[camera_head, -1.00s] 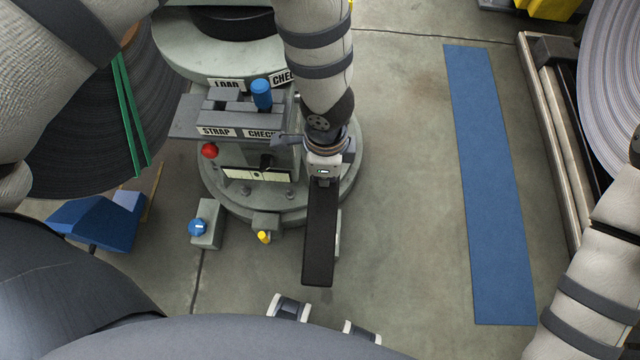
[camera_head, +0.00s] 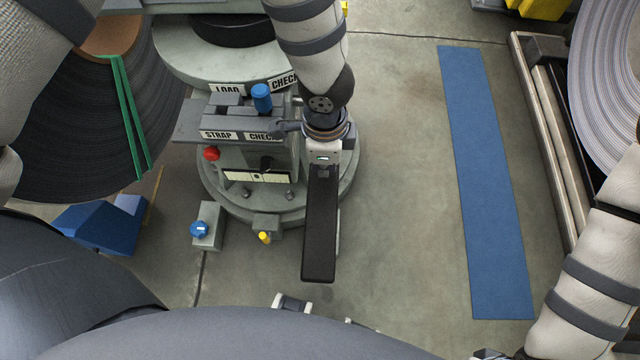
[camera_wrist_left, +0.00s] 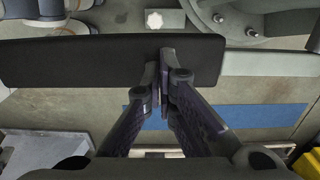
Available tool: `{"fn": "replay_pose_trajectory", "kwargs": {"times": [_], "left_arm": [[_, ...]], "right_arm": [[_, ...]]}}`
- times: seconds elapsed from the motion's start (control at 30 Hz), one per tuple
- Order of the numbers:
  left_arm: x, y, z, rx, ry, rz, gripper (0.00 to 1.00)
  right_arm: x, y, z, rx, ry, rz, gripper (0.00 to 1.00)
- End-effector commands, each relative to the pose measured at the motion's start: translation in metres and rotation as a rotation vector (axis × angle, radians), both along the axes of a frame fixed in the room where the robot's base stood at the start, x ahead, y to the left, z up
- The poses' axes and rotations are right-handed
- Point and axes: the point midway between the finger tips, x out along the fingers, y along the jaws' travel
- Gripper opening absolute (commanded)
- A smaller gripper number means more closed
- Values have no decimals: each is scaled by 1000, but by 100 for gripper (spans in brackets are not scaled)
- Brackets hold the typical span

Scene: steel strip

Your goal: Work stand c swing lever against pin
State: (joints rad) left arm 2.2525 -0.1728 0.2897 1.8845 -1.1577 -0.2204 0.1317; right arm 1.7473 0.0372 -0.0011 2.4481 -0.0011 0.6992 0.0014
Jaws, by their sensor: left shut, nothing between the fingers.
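The round-based work stand (camera_head: 210,190) is left of centre in the head view, with plates reading STRAP and CHECK. A blue upright cylinder (camera_head: 262,97) and a red knob (camera_head: 211,153) are on it. A yellow-tipped peg (camera_head: 264,238) is at its front edge. A long black bar (camera_head: 319,225), apparently the lever, extends toward the bottom of the picture. My left wrist is above its upper end and hides the fingers. In the wrist view my left gripper (camera_wrist_left: 163,65) is shut and empty, its fingertips overlapping the black bar (camera_wrist_left: 80,60). I cannot tell whether they touch.
A small grey box with a blue knob (camera_head: 199,229) stands on the floor left of the bar. A blue mat (camera_head: 487,180) lies on the right, with clear floor between it and the stand. A large dark coil (camera_head: 90,130) is at the left. My right arm comes in at lower right.

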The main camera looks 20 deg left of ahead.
Motion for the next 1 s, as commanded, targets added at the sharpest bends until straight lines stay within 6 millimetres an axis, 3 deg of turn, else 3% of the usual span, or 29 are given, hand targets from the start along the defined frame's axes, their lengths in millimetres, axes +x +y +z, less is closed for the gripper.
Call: {"fn": "replay_pose_trajectory", "kwargs": {"times": [0.47,1.0], "left_arm": [[0,0,2,0,0,0,0],[1,0,71,-2,-8,2,0]], "right_arm": [[1,0,1,0,-4,0,0],[29,0,28,0,-102,0,0]]}}
